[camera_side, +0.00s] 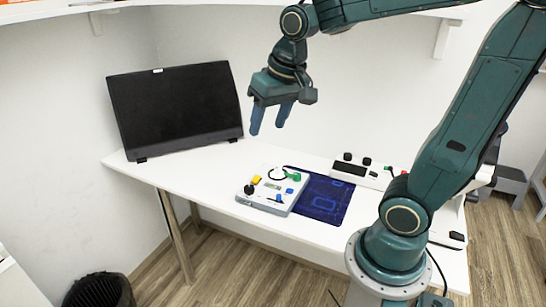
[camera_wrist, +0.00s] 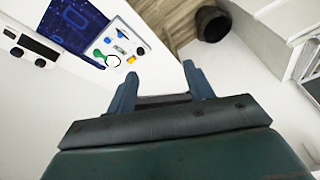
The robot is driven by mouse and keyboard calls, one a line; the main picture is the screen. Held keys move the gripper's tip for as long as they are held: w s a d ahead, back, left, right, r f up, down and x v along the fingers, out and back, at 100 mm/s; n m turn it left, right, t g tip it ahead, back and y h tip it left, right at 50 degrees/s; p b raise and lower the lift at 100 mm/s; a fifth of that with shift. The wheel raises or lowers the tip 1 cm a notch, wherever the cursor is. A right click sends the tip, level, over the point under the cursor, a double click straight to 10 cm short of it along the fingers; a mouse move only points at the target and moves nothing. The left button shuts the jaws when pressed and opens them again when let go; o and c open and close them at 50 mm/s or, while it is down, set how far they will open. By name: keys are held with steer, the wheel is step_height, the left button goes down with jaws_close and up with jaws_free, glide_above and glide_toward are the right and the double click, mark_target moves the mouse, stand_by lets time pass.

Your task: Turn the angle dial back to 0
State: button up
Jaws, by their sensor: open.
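A light grey control box (camera_side: 243,197) lies on the white desk. My gripper (camera_side: 269,122) is open and empty, fingers pointing down, well above the desk and apart from the box. In the wrist view the gripper (camera_wrist: 160,72) has nothing between its fingers.
A blue mat (camera_side: 328,200) lies right of the box. A white unit with black knobs (camera_side: 350,170) stands behind the mat. A black monitor (camera_side: 175,105) stands at the back left. A black bin (camera_side: 98,291) is on the floor.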

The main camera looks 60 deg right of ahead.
steer(key=w+d+f+m+g, duration=0.2)
steer(key=w+d+f+m, duration=0.4)
steer(key=w, duration=0.4)
steer(key=m+g, duration=0.2)
steer(key=m, duration=0.1)
glide_above(249, 187)
step_height(249, 187, down, 13)
steer(key=shift+w+y, duration=0.1)
steer(key=shift+y, duration=0.2)
step_height(249, 187, down, 14)
steer(key=shift+r, duration=0.15)
steer(key=shift+c, duration=0.2)
steer(key=c, duration=0.9)
